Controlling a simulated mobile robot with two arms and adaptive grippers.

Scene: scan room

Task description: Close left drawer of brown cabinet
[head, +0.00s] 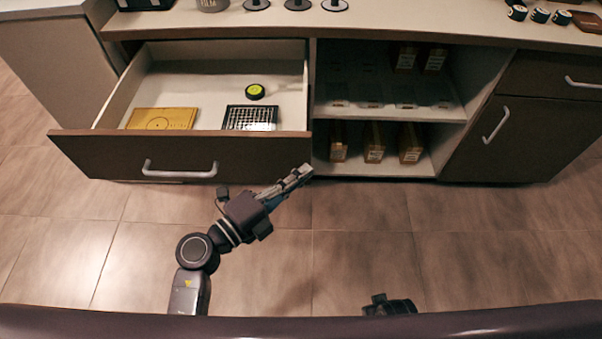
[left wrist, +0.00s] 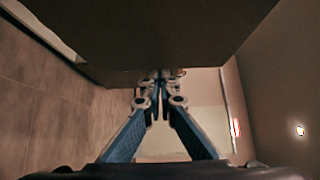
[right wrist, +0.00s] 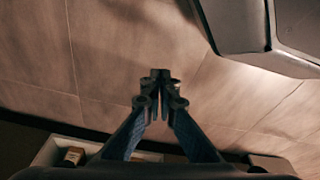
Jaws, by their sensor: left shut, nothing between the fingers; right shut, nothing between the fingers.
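The brown cabinet's left drawer (head: 110,157) is pulled well out, with a dark brown front and a pale inside. Its curved metal handle (head: 180,171) is at the middle of the front. My left gripper (head: 305,172) is shut and empty, with its fingertips by the right end of the drawer front. Whether they touch it is unclear. In the left wrist view, the shut left fingers (left wrist: 159,75) point toward a large dark brown panel above them. My right gripper (right wrist: 160,76) is shut and empty over the floor; only a dark piece of that arm shows in the head view.
The drawer holds a yellow box (head: 162,119), a black grid-patterned item (head: 250,118) and a round black-and-green item (head: 255,91). Open shelves (head: 388,112) with small boxes stand right of it. A shut door (head: 515,135) is further right. Tiled floor in front is clear.

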